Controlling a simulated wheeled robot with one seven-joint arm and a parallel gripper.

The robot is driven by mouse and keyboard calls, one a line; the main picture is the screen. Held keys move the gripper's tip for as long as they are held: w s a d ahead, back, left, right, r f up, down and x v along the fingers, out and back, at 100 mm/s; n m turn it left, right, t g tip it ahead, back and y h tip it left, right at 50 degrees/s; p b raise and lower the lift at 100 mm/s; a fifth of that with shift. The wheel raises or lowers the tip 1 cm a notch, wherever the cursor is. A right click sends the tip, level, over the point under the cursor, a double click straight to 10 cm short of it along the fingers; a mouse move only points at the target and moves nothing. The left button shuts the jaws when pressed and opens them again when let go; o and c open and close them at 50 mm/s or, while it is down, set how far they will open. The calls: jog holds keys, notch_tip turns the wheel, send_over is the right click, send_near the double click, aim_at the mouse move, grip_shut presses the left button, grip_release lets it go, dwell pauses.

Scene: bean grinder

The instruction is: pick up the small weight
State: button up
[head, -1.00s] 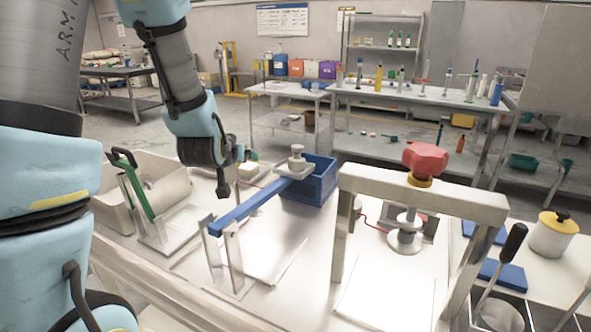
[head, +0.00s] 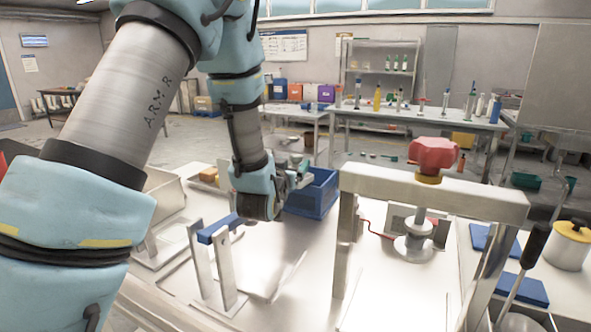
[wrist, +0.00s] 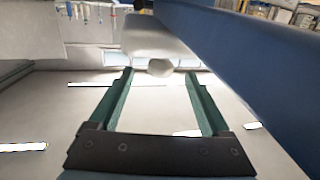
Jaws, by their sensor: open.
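The small weight (wrist: 150,40) looks like a pale rounded body with a little knob. In the wrist view it is just beyond my open fingertips, roughly between them, and I see no contact. A blue bar (wrist: 250,65) runs along the right of that view, close to the right finger. In the head view the near end of the blue bar (head: 220,229) rests on metal uprights; my arm covers much of the rest and hides the weight. My gripper (head: 298,172) reaches in beside the blue bin, and its teal fingers (wrist: 158,82) are apart and empty.
The blue bin (head: 318,197) stands just right of my gripper. A yellow-lidded canister (head: 568,245) is at the far right.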

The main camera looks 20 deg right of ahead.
aim_at(294, 158)
jog(key=x, duration=0.1)
jog(key=p+x, duration=0.2)
jog(key=x, duration=0.1)
jog(key=shift+r, duration=0.3)
jog(key=shift+w+d+f, duration=0.2)
jog(key=shift+w, duration=0.1)
grip_shut()
jog(key=shift+r, duration=0.1)
dwell(0.8)
